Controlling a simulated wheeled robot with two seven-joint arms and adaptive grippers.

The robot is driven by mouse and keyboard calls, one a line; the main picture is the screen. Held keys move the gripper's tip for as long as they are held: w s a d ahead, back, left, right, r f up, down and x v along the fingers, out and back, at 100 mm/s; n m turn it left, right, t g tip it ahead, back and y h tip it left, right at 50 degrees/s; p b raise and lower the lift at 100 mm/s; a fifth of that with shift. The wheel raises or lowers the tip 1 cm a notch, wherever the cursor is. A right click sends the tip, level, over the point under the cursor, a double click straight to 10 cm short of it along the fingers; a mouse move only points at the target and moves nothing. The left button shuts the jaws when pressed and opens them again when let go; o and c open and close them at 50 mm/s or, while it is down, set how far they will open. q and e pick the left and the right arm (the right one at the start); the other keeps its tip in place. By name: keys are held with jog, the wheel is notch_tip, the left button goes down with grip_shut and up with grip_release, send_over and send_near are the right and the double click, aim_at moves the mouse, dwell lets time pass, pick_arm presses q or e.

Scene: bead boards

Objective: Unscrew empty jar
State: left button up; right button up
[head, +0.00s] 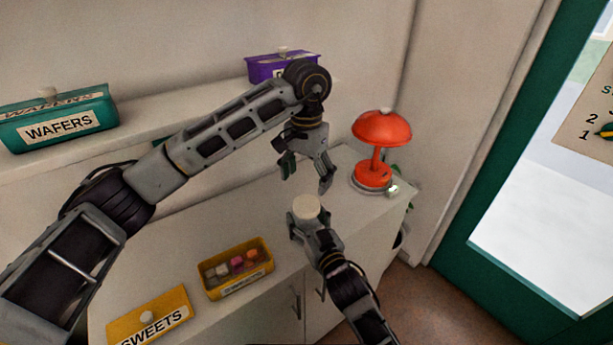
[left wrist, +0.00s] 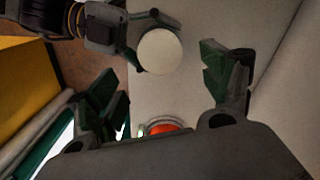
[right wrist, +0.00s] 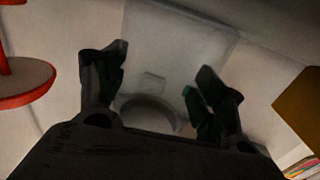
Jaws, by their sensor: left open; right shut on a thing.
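The jar's round white lid (head: 306,207) shows at the top of my right gripper (head: 311,228), near the front edge of the white cabinet top. The jar's body is mostly hidden in the head view. My right gripper is shut on the jar. In the right wrist view its fingers (right wrist: 160,88) stand on either side of a pale, see-through shape that is hard to make out. My left gripper (head: 308,181) is open and empty, a little above and apart from the lid. In the left wrist view the lid (left wrist: 160,52) lies beyond its spread fingers (left wrist: 163,85).
A red lamp (head: 381,128) stands close to the right of my left gripper. An open yellow box (head: 238,286) with coloured pieces and a yellow SWEETS lid (head: 148,318) lie on the cabinet top. A green WAFERS box (head: 58,120) and a purple box (head: 268,68) stand on the shelf.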

aim_at(306, 203)
pick_arm(q)
jog(key=shift+f, duration=0.1)
jog(key=shift+f, duration=3.9)
jog(key=shift+c, duration=0.5)
jog(key=c, duration=1)
jog(key=shift+n, duration=0.3)
